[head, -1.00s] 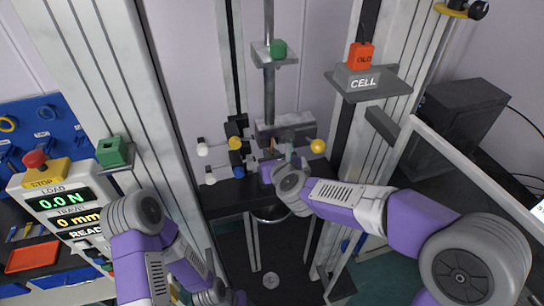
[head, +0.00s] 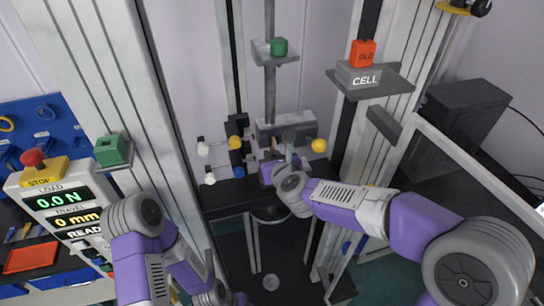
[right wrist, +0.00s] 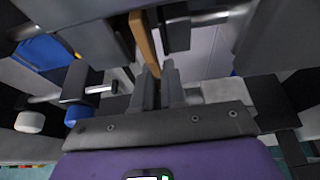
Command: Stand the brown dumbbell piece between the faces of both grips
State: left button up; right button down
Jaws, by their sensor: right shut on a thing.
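The brown dumbbell piece (right wrist: 145,40) shows in the right wrist view as a narrow upright brown strip, its near end at my fingertips. My right gripper (right wrist: 161,78) is shut on it. In the head view, my right gripper (head: 278,160) reaches in front of the grey grip block (head: 298,128), and the piece is too small to make out clearly. Grey grip parts (right wrist: 178,28) stand close to the strip on its right in the right wrist view, and another grey part (right wrist: 95,40) is to its left. Contact with either face cannot be told. My left gripper's fingers are out of view.
A yellow knob (head: 319,145) is right of the grips; a second yellow knob (head: 235,142) and white knobs (head: 203,149) are left. Frame columns stand on both sides. The CELL block (head: 359,77) is upper right; the readout (head: 62,207) shows 0.0 N.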

jog(key=c, duration=1.1)
grip_release()
jog(key=v, duration=0.7)
jog(key=shift+s+d+r, duration=0.1)
jog(key=shift+s+r, duration=0.05)
jog(key=shift+s, duration=0.1)
